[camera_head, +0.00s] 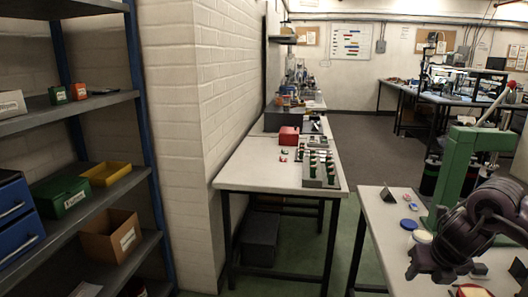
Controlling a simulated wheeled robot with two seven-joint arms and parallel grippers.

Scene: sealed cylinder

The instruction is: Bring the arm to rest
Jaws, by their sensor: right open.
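My right arm (490,213) comes in from the right edge, dark purple-grey, over the table (382,241) at the lower right. My right gripper (446,272) is at its lower end, pointing down, open. I see nothing between its fingers, though they are small and dark here. A red-rimmed round thing (473,291) lies at the bottom edge, below and right of the gripper. I cannot tell the gripper's height above the table. My left gripper is not in view. No sealed cylinder can be made out clearly.
A green press-like machine (452,178) stands close behind my right arm. Small round lids (409,224) and a dark stand (388,195) are on that table. A white table (255,174) with a red box (289,136) stands mid-picture. A shelf (75,205) with bins is at left.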

